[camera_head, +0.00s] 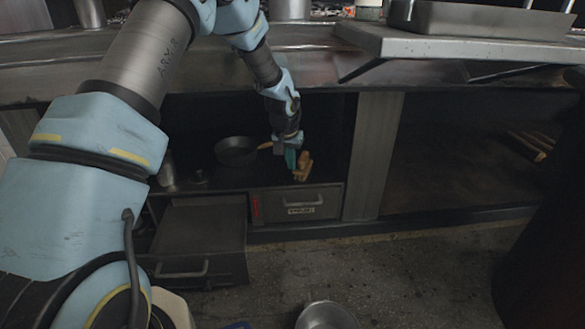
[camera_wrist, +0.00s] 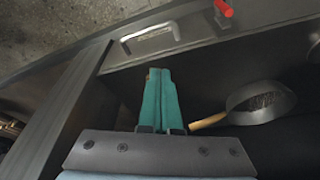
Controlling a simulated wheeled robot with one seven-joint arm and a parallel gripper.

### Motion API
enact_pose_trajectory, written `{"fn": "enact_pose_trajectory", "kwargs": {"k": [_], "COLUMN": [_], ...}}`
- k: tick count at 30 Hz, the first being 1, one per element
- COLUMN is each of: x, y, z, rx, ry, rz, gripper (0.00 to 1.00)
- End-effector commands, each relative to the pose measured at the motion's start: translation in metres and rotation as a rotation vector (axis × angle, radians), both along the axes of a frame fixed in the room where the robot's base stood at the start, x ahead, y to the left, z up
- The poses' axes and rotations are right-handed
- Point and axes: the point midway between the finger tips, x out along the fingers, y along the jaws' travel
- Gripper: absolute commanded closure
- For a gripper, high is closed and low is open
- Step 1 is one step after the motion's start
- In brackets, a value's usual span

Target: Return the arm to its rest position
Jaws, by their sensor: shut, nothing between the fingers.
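My arm reaches from the left of the head view down to the open shelf under the counter. My gripper (camera_head: 291,159) is low at the shelf, just left of some tan pieces (camera_head: 303,167). In the wrist view the green fingers of my gripper (camera_wrist: 161,88) lie together, shut and empty. A small tan bit shows at the left edge of the fingers; I cannot tell whether it touches them.
A dark pan (camera_head: 236,151) with a wooden handle (camera_wrist: 208,121) sits on the shelf beside my gripper. A drawer (camera_head: 298,203) is below. An open drawer or box (camera_head: 200,240) juts out at left. A metal bowl (camera_head: 326,315) is on the floor.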

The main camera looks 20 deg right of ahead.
Motion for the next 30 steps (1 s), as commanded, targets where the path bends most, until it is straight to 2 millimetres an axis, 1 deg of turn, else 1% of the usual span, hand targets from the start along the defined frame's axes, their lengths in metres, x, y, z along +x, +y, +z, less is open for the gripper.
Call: {"fn": "enact_pose_trajectory", "kwargs": {"k": [1,3,8,11,14,15,17,18,19,20,21,23,24,26,27,30], "x": [-0.001,-0.002,-0.002,-0.001,0.0,-0.002,-0.008,-0.015,-0.021,-0.029,-0.039,-0.057,-0.069,-0.087,-0.099,-0.128], "y": [0.001,0.002,0.004,0.021,0.062,0.086,0.124,0.152,0.171,0.19,0.214,0.247,0.266,0.291,0.305,0.333], "z": [0.006,0.009,0.011,0.02,0.04,0.051,0.067,0.077,0.085,0.091,0.1,0.11,0.116,0.122,0.125,0.132], "rx": [0.0,0.0,0.001,0.007,0.023,0.032,0.045,0.053,0.059,0.064,0.068,0.074,0.076,0.077,0.076,0.073], "ry": [0.0,0.0,0.001,0.001,0.006,0.009,0.019,0.025,0.032,0.038,0.046,0.059,0.069,0.081,0.09,0.107], "rz": [0.0,0.001,0.003,0.023,0.075,0.105,0.157,0.195,0.224,0.251,0.291,0.346,0.38,0.427,0.456,0.521], "gripper": [1.0,1.0,1.0,1.0,1.0,1.0,1.0,1.0,1.0,1.0,1.0,1.0,1.0,1.0,1.0,1.0]}}
